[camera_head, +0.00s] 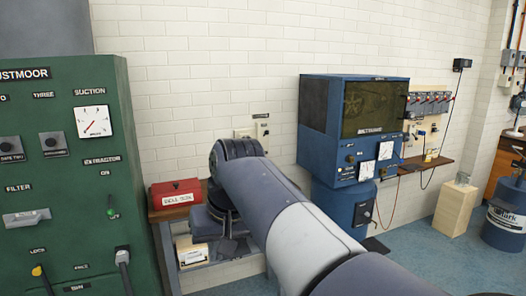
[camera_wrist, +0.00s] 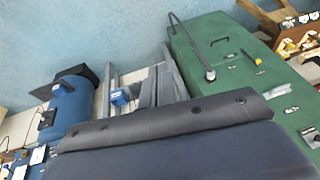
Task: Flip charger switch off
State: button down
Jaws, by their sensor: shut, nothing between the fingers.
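No switch is readable as the charger switch. A small wall switch plate (camera_head: 262,128) with a dark label above it sits on the brick wall, just right of my arm's bent wrist. A board with several grey switch boxes (camera_head: 428,104) hangs at the right of the wall. My gripper (camera_head: 234,250) hangs below the wrist in front of the low bench, small and dark, shut and empty, away from both sets of switches. In the wrist view the scene appears upside down, and my own grey-blue arm part fills the bottom.
A green control cabinet (camera_head: 62,180) stands at left, also in the wrist view (camera_wrist: 235,75). A red box (camera_head: 175,193) lies on the low bench (camera_head: 166,262). A blue machine (camera_head: 345,130) stands right of my arm. A pale wooden block (camera_head: 455,208) and open floor (camera_head: 425,265) are at right.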

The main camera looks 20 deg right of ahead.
jog(key=w+a+r+p, duration=0.1)
jog(key=w+a+r, duration=0.1)
jog(key=w+r, duration=0.4)
notch_tip(320, 180, up, 5)
jog(key=shift+a+r+n+t+y+p, duration=0.2)
jog(key=shift+n+t+y+p, duration=0.1)
jog(key=shift+y, duration=0.1)
